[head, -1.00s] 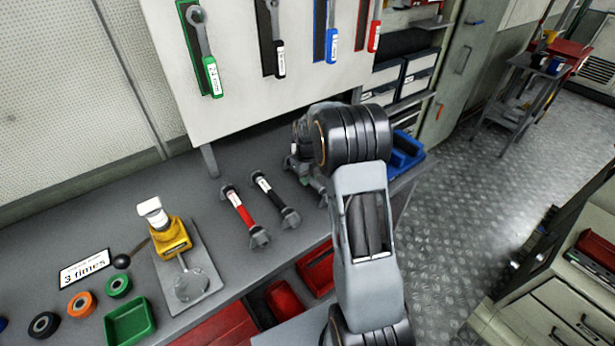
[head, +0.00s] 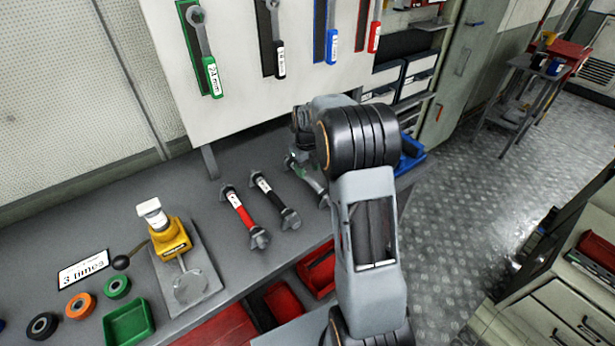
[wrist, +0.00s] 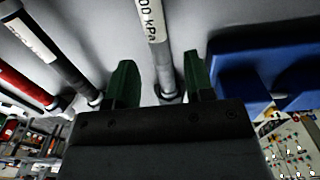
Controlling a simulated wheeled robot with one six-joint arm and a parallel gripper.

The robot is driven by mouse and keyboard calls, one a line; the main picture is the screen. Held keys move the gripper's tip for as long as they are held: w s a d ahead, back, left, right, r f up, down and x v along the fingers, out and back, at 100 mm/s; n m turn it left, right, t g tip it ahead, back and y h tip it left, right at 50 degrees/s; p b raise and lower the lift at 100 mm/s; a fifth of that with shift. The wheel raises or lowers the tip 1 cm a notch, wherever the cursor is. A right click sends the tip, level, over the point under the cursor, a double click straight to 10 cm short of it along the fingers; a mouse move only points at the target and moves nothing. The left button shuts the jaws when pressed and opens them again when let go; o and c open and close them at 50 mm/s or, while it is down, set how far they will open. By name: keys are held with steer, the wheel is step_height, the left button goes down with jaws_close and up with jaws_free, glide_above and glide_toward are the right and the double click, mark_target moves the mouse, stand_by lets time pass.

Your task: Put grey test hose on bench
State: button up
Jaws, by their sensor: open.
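The grey test hose (wrist: 160,50) has a white label ending in "00 kPa". In the wrist view it runs between the two green fingers of my gripper (wrist: 160,82), with a gap on each side. My gripper is open. The hose appears to lie on the grey bench (head: 235,170), alongside the other hoses.
A red hose (head: 241,212) and a black hose (head: 273,200) lie to the left. A blue bin (head: 410,158) stands close on the right. A yellow hand pump (head: 170,238) and a green tray (head: 130,323) are farther left. Wrenches hang on the back panel.

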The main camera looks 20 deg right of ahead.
mark_target(307, 175)
steer(key=s+a+r+n+t, duration=0.1)
steer(key=s+a+r+n, duration=0.15)
steer(key=r+n, duration=0.3)
steer(key=s+a+r+n, duration=0.2)
steer(key=s+r+n, duration=0.2)
steer(key=r, duration=0.2)
steer(key=s+a+n+t, duration=0.1)
steer(key=s+a+n, duration=0.2)
steer(key=s+n, duration=0.5)
steer(key=s+a+f+n+t, duration=0.1)
steer(key=s+n, duration=0.7)
steer(key=n, duration=0.8)
steer(key=shift+a+t, duration=0.6)
steer(key=shift+a, duration=0.5)
